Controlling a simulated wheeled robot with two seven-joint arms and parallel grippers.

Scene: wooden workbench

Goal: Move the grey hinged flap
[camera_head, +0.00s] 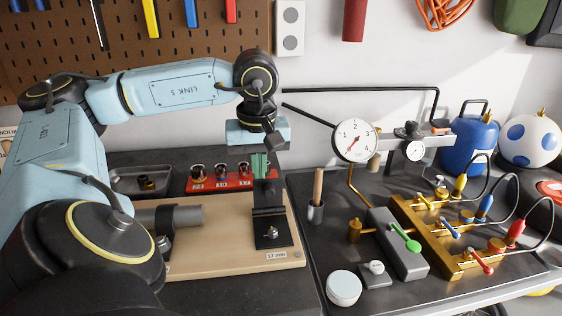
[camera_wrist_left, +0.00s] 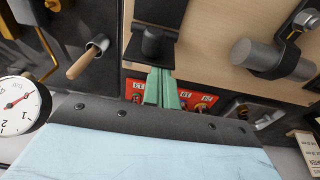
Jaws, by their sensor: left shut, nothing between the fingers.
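A dark grey hinged flap (camera_head: 268,194) stands upright from a dark base plate (camera_head: 272,232) on the pale wooden board (camera_head: 215,262). My left gripper (camera_head: 260,166) has green fingers, shut and empty, pointing down by the flap's upper end. In the left wrist view the fingertips (camera_wrist_left: 160,74) are close to the cylinder; I cannot tell if they touch. My right gripper is not in view.
A red socket rack (camera_head: 218,178) and a metal tray (camera_head: 140,181) lie behind the board. A grey cylinder (camera_head: 180,216) lies left of the flap. A wood-handled tool in a cup (camera_head: 316,208) and a dial gauge (camera_head: 355,141) stand to the right.

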